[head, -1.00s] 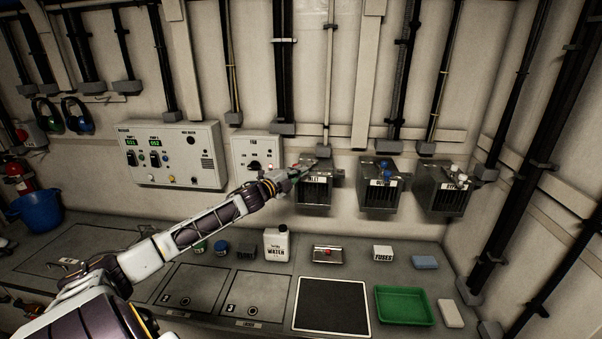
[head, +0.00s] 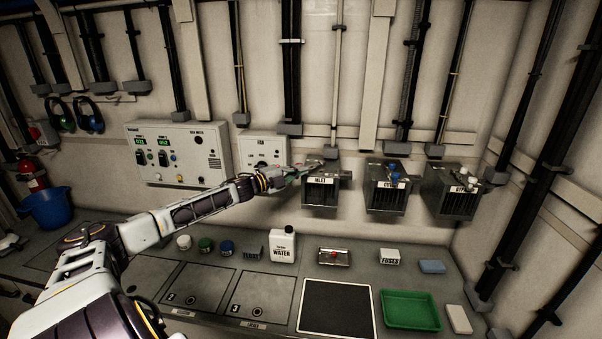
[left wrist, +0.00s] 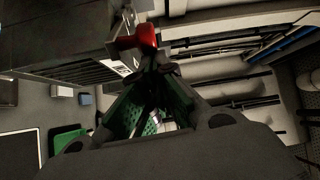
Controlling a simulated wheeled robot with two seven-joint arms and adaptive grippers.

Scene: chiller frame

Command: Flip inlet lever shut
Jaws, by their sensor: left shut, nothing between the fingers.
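The box labelled INLET (head: 322,197) is on the back wall, left of two similar boxes. My left gripper (head: 306,170) reaches in from the left to the upper left of this box. In the left wrist view a red lever handle (left wrist: 136,40) lies just beyond the fingertips of my left gripper (left wrist: 158,68). The fingers are shut with nothing between them. They look very near the red handle, but I cannot tell whether they touch it. In the head view the handle is not clear beside the gripper. My right gripper is not in view.
The middle box (head: 387,198) and the right box (head: 452,200) hang beside the INLET box. A FAN panel (head: 262,150) is left of it. Below, the bench holds a white water jug (head: 283,248), a green tray (head: 410,322) and a black mat (head: 335,310).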

